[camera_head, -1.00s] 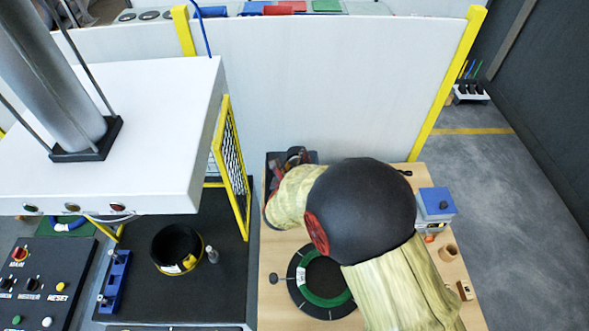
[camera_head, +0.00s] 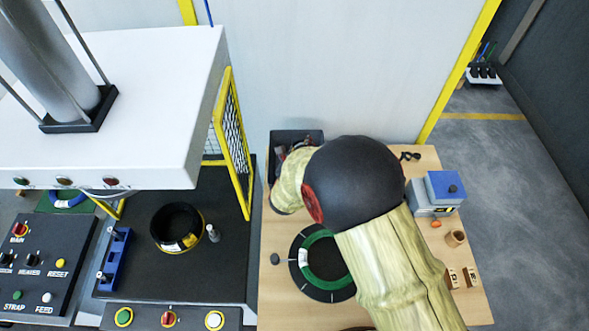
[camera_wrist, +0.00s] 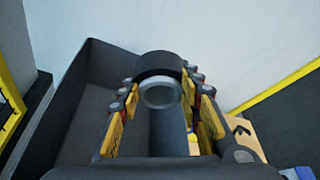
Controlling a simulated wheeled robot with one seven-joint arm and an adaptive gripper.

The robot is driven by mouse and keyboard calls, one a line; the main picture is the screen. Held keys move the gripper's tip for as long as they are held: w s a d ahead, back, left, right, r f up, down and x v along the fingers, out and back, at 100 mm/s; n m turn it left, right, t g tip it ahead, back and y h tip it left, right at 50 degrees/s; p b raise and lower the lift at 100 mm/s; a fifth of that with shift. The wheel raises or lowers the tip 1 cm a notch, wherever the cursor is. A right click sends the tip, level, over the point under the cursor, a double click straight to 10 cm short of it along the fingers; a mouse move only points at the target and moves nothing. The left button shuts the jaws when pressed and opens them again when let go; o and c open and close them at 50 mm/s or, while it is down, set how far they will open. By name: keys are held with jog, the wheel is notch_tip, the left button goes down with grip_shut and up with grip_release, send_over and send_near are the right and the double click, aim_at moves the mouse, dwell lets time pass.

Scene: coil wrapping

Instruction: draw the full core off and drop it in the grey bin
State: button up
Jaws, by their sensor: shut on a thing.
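My gripper (camera_wrist: 160,105) is shut on the core (camera_wrist: 158,66), a short dark cylinder with a pale grey ring at its near end. The core sits between the fingertips in the wrist view. The grey bin (camera_wrist: 88,105) is behind and around the gripper in that view, its inside dark and looking empty where I see it. In the head view the bin (camera_head: 296,135) stands at the back left of the wooden table, with the gripper at it, partly hidden by my arm. I cannot tell how far the core is above the bin's floor.
A green ring on a round black plate (camera_head: 300,283) lies in front of the bin. A yellow mesh guard (camera_head: 233,140) stands left of the bin.

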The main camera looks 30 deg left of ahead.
jog(key=o, duration=1.4)
jog(key=v, duration=1.2)
